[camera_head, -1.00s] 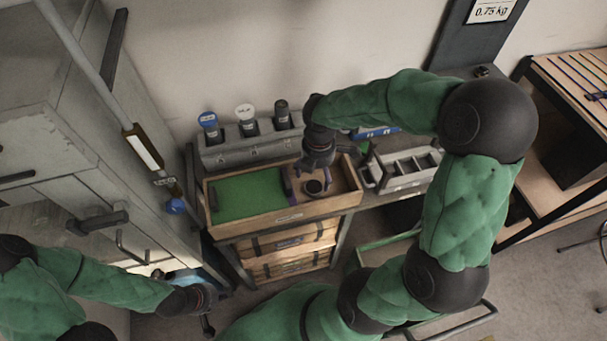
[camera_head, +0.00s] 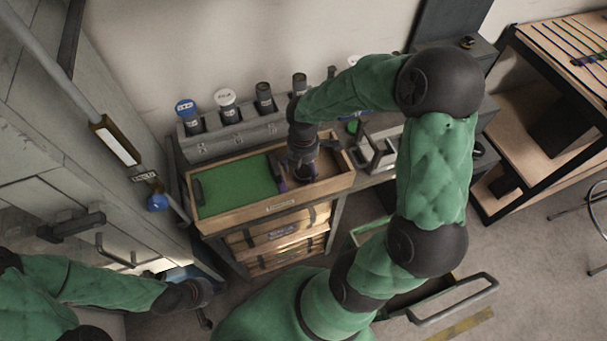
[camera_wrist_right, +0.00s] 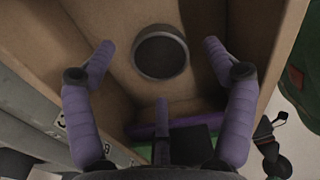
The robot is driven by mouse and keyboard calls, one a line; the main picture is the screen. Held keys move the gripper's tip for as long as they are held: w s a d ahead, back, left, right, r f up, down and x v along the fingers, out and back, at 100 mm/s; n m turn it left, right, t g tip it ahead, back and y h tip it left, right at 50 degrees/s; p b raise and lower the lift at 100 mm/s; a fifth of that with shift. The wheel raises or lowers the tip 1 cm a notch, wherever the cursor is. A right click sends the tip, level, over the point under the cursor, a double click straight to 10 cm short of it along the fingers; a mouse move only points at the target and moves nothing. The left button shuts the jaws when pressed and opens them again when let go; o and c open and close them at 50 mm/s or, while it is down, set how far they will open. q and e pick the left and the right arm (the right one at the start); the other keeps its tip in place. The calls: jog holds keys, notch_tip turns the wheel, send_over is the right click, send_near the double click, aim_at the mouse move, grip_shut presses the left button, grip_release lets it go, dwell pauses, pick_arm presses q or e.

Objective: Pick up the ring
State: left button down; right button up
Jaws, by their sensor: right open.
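The ring (camera_wrist_right: 160,76) is a dark round piece with a grey rim. In the right wrist view it lies in the bare wooden part of a shallow wooden tray (camera_head: 325,187). My right gripper (camera_wrist_right: 158,47) is open, with its two purple fingers spread on either side of the ring and apart from it. In the head view the right gripper (camera_head: 303,172) is over the tray's right part and mostly hides the ring. My left gripper (camera_head: 205,293) is low at the left, away from the tray; its fingers are too dark and small to read.
A green mat (camera_head: 238,186) covers the tray's left part. A grey rack (camera_head: 215,142) with several capped cylinders stands behind it. The tray's wooden walls enclose the ring. A grey open holder (camera_head: 375,160) stands to the right, and a grey cabinet (camera_head: 60,160) at the left.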

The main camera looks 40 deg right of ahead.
notch_tip(320, 180, down, 2)
jog(key=shift+f, duration=0.1)
jog(key=c, duration=1.4)
